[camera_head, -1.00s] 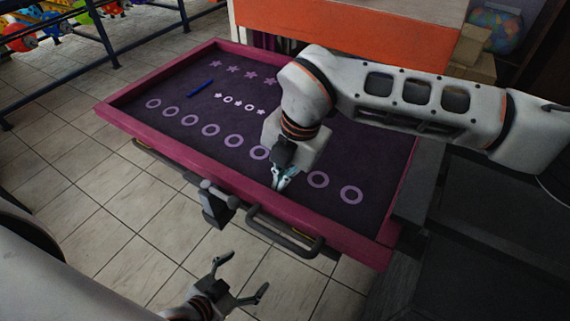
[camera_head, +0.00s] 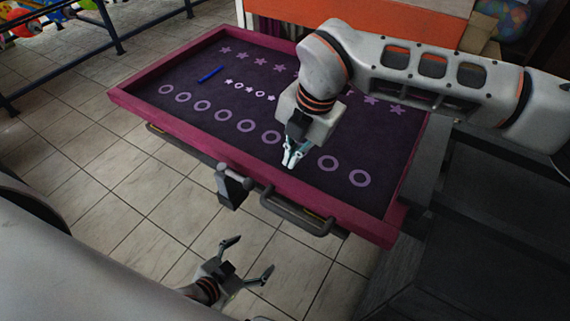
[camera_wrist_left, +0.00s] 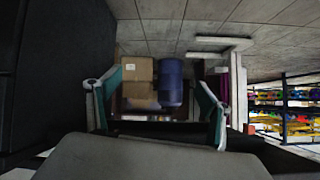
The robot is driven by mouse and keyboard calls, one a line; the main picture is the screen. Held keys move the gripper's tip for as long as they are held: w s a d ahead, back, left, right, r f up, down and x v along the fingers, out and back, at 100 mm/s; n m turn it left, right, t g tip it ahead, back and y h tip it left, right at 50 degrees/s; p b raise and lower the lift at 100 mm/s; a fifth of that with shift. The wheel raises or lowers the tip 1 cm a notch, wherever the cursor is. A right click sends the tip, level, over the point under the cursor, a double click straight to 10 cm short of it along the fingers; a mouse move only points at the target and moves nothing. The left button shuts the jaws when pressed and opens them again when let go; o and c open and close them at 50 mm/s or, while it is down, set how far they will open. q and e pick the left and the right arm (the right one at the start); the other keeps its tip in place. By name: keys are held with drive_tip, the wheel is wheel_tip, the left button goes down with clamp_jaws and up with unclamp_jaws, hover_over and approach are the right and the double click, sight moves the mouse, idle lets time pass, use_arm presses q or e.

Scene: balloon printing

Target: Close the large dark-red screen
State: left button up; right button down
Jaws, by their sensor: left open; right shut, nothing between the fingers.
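The large dark-red screen (camera_head: 165,119) has a dark-red frame around a dark purple panel with light rings and stars. It spans the middle of the head view. A grey bar handle (camera_head: 300,217) is on its near edge. My left gripper (camera_head: 250,257) is open and empty, below and in front of that edge, apart from the handle. Its two fingers also show in the left wrist view (camera_wrist_left: 148,90), with nothing between them. My right gripper (camera_head: 291,162) is shut and empty, over the near part of the panel. Whether it touches the panel is unclear.
A blue marker-like stick (camera_head: 210,74) lies on the panel. A grey clamp-like part (camera_head: 232,187) is at the near edge. An orange and white unit (camera_head: 350,18) stands behind. Dark metal surfaces (camera_head: 480,230) are at right. Tiled floor is open at left.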

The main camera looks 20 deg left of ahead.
use_arm(q)
drive_tip(key=shift+s+d+r, duration=0.15)
drive_tip(key=shift+s+r, duration=0.2)
drive_tip(key=shift+r, duration=0.05)
use_arm(e)
drive_tip(key=a+v, duration=0.2)
drive_tip(key=v, duration=0.9)
drive_tip(key=shift+w+r, duration=0.25)
drive_tip(key=shift+r, duration=0.25)
